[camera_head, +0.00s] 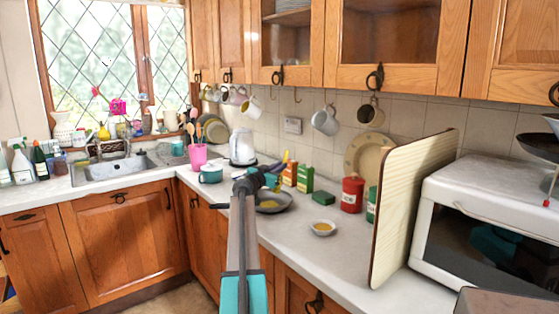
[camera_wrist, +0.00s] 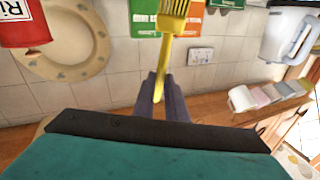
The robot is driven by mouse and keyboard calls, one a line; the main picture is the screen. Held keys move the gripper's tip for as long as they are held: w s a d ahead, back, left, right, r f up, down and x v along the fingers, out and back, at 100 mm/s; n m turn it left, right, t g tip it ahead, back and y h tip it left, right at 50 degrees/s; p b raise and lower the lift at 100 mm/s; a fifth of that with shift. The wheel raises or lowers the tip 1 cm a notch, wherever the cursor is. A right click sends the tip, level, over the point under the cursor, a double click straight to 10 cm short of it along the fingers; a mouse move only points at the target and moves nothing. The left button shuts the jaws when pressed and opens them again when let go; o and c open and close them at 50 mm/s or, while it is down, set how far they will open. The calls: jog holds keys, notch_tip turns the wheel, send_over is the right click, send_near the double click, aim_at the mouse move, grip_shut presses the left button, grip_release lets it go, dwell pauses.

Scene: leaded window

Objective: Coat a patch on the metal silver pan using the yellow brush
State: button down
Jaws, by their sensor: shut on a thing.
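The metal silver pan (camera_head: 285,203) sits on the counter near the corner, partly hidden behind my arm. Its inside shows a yellowish area. My gripper (camera_head: 272,173) is above the pan in the head view. It is shut on the yellow brush (camera_head: 286,156), whose upper part sticks up past the fingers. In the wrist view my gripper (camera_wrist: 161,84) holds the yellow brush (camera_wrist: 170,22) by its handle, bristle end away from the fingers. The pan does not show in the wrist view. I cannot tell whether the brush touches anything.
A small white bowl (camera_head: 322,229) with yellow contents stands right of the pan. Green and orange boxes (camera_head: 304,178), a red canister (camera_head: 352,195) and an upright board (camera_head: 412,205) stand beyond. A teal pot (camera_head: 210,174) and pink utensil holder (camera_head: 198,155) are left. The front counter is clear.

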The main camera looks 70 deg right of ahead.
jog(key=shift+r, duration=2.2)
